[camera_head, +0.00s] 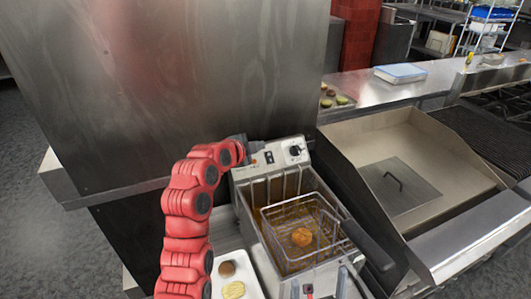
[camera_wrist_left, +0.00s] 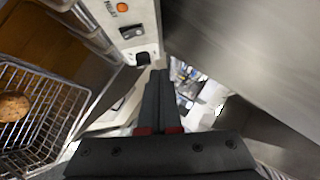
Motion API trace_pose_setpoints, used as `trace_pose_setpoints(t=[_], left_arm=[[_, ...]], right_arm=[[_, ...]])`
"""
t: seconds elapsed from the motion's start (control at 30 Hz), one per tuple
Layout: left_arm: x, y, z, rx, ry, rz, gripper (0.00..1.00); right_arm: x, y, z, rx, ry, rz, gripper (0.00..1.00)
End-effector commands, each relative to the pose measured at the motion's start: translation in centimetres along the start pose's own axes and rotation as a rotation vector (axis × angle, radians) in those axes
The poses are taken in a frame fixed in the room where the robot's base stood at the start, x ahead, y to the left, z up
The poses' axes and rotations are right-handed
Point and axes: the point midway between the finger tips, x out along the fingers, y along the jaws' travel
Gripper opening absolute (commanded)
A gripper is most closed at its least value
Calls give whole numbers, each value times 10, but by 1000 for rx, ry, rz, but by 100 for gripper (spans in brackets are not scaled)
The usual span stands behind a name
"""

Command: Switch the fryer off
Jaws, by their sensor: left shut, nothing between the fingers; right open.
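The fryer (camera_head: 243,197) stands in front of me with a pale control panel (camera_head: 277,155) at its back. The panel has a black rocker switch (camera_head: 269,157), a round dial (camera_head: 295,150) and an orange light. In the left wrist view, the orange light (camera_wrist_left: 123,7) and switch (camera_wrist_left: 131,31) show at the top. My left gripper (camera_head: 250,147) is shut and empty at the panel's left end; its fingers also show in the left wrist view (camera_wrist_left: 160,80). I cannot tell whether they touch the panel. My right gripper (camera_head: 318,289) is open, partly cut off at the bottom edge.
A tray with patties (camera_head: 233,289) lies left. A steel cabinet (camera_head: 170,90) blocks the left back. A steel griddle (camera_head: 400,185) stands right.

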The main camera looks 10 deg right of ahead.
Motion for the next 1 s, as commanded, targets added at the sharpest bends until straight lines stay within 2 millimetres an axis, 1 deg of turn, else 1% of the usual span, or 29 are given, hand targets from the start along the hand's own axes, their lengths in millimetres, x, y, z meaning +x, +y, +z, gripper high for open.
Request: trace_pose_setpoints(t=[0.03,0.13,0.27,0.63,0.7,0.77,0.87,0.93,0.97,1.0], left_arm=[[-6,1,2,1,-1,-1,0],[-19,-2,1,0,0,-3,0],[-28,-4,1,0,-1,1,0],[-30,-4,1,-2,-1,2,0],[-29,-4,4,-15,-4,-9,0],[-27,-5,12,-46,-9,-41,0],[-23,-11,37,-147,-24,-154,0],[-24,-15,64,-242,-35,-275,0],[-26,-17,76,-283,-38,-335,0],[-31,-18,93,-335,-41,-415,0]], right_arm=[[-5,0,1,0,0,0,100],[-9,0,2,0,0,0,100],[-11,-1,2,0,0,0,100],[-11,0,2,0,0,0,100],[-11,0,2,0,0,0,100],[-11,0,2,0,0,0,100],[-11,0,2,0,0,0,100],[-11,0,2,0,0,0,100],[-11,0,2,0,0,0,100],[-11,0,2,0,0,0,100]])
